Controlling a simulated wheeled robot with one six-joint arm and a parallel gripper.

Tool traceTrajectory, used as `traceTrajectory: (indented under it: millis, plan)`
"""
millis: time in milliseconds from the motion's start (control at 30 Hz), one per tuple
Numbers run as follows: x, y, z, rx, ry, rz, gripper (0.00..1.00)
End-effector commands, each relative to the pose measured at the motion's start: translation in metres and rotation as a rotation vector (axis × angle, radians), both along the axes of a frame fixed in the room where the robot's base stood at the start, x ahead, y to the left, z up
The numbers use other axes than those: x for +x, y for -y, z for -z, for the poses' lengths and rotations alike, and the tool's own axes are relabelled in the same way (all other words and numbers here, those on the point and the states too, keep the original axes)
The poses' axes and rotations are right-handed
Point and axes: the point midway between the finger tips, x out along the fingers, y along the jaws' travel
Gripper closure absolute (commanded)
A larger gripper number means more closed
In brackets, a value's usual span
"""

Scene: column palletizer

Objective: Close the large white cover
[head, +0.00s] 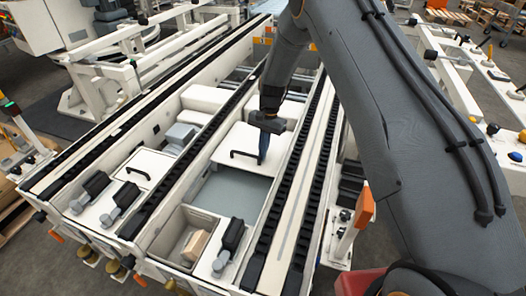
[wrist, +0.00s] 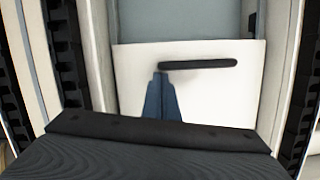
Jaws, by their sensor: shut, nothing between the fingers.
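The large white cover (head: 236,140) lies between two black roller tracks, with a black bar handle (head: 246,154) near its front edge. In front of it an open recess shows a flat grey floor (head: 228,194). My gripper (head: 262,161) points down over the cover at the right end of the handle in the head view. In the wrist view, the white cover (wrist: 215,105) and its handle (wrist: 198,65) lie ahead of my gripper (wrist: 160,76). Its blue fingers are together, with their tips beside the handle's left end. I cannot tell whether they touch it.
A smaller white cover with a handle (head: 134,174) lies in the left lane. A box-like compartment in front of the recess holds a tan block (head: 195,245), with a black-and-grey motor (head: 230,236) beside it. Black roller tracks (head: 285,205) border the lane.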

Motion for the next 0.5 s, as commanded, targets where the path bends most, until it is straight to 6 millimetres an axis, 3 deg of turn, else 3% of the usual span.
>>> traceTrajectory:
  millis: [167, 267, 500]
  plan:
    - [-0.011, -0.005, -0.002, 0.000, -0.001, -0.001, 1.00]
    - [-0.028, -0.011, -0.003, 0.000, -0.002, -0.002, 1.00]
    - [-0.087, -0.035, -0.005, -0.001, -0.004, -0.003, 1.00]
